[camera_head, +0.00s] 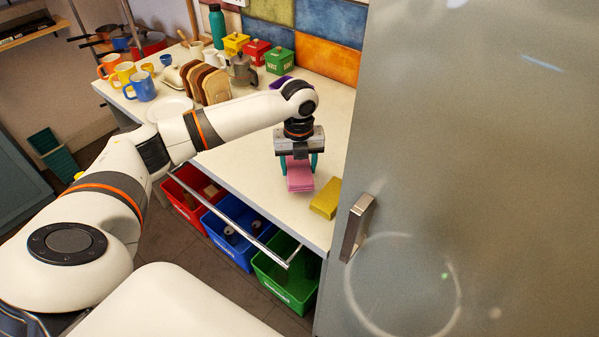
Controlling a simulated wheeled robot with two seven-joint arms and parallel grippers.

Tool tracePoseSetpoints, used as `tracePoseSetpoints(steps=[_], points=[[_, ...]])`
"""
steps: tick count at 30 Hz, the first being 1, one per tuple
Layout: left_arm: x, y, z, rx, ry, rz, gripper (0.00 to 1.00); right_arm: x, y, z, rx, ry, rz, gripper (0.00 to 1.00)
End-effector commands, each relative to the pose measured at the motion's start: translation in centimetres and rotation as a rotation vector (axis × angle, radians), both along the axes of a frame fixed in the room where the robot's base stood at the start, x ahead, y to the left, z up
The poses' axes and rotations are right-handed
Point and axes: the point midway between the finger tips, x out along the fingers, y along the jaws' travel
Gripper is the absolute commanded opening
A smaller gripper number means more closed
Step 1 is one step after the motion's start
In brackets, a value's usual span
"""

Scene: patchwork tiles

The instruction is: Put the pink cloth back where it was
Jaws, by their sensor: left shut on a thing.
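The pink cloth (299,177) is a folded, flat piece at the right part of the white counter, just left of a yellow block-like piece. My left gripper (300,163) points down over the counter and is shut on the pink cloth, with its teal fingers on either side of it. The cloth is on or just above the counter top; I cannot tell which. Its far part is hidden by the gripper. My right gripper is not in view.
A yellow cloth or sponge (326,198) lies beside the pink cloth. A silver rail (240,228) runs along the counter front, above red, blue and green bins (287,284). A grey fridge door (470,170) stands at right. Mugs, toast and canisters crowd the back left.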

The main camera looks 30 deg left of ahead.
Motion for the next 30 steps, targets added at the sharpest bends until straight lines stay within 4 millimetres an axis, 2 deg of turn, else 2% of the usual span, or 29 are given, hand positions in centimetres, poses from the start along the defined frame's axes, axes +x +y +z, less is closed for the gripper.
tracePoseSetpoints(steps=[4, 9, 18, 19, 22, 30], points=[[-0.1, 0.0, -1.4, 0.002, 0.003, 0.000, 0.40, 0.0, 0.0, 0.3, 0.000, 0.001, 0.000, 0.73], [-0.1, 0.0, -3.6, 0.001, 0.002, 0.000, 0.40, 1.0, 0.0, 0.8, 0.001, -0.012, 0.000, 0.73], [0.0, 0.0, -4.0, 0.001, -0.001, 0.000, 0.40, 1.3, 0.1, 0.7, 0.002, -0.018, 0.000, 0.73], [0.0, 0.0, -4.0, 0.001, -0.001, 0.000, 0.61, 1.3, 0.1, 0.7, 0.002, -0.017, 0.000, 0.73], [0.0, 0.0, -3.9, 0.001, -0.001, 0.000, 0.78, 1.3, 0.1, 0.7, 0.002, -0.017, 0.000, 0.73], [0.0, 0.0, -3.9, 0.000, -0.001, 0.000, 0.80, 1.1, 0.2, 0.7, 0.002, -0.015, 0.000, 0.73]])
